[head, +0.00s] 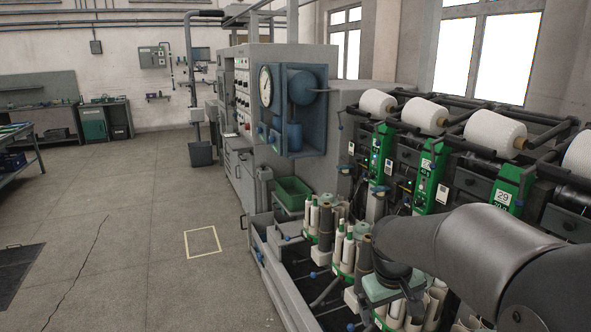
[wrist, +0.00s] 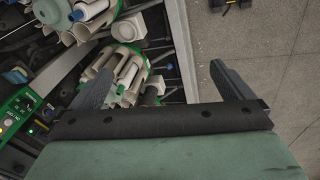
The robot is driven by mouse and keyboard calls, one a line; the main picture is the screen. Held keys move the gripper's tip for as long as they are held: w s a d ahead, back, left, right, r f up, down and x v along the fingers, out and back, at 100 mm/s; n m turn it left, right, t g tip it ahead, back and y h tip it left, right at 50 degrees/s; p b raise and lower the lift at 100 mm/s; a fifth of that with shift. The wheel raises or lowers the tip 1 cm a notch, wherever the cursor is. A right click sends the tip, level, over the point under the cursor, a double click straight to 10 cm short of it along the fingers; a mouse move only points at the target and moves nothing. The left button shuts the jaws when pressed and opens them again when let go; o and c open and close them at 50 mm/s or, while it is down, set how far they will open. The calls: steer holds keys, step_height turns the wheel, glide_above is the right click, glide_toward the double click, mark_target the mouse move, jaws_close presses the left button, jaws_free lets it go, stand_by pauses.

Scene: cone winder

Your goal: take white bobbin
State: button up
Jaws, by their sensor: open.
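White bobbins stand in round green-rimmed magazines along the machine front. In the head view one white bobbin (head: 314,216) is in the farther magazine and another white bobbin (head: 348,251) is in the nearer one. In the wrist view a white bobbin (wrist: 127,73) with a green tip lies in a magazine (wrist: 145,72) near the left finger, and another bobbin (wrist: 97,7) shows at the top. My gripper (wrist: 162,70) is open, with nothing visible between its fingers. In the head view my arm hides part of the nearer magazines.
Large white yarn cones (head: 495,133) sit on the winder above green numbered units (head: 433,172). A green bin (head: 292,193) stands beyond the magazines. A grey machine rail (wrist: 181,45) runs beside them. The floor (head: 130,260) to the left is mostly clear.

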steer(key=s+a+m, duration=0.1)
steer(key=s+a, duration=0.1)
steer(key=s, duration=0.7)
steer(key=s+a+f+m+g+y, duration=0.1)
steer(key=s+a, duration=0.2)
steer(key=s, duration=0.6)
steer(key=shift+s+f+y, duration=0.2)
steer(key=shift+s+y, duration=0.1)
steer(key=shift+s, duration=0.05)
steer(key=shift+s+a+f+m, duration=0.2)
steer(key=shift+s+f, duration=0.05)
steer(key=shift+s, duration=0.4)
steer(key=shift+s+a+f+m, duration=0.2)
steer(key=shift+s, duration=0.4)
steer(key=c, duration=0.7)
steer(key=shift+w, duration=0.1)
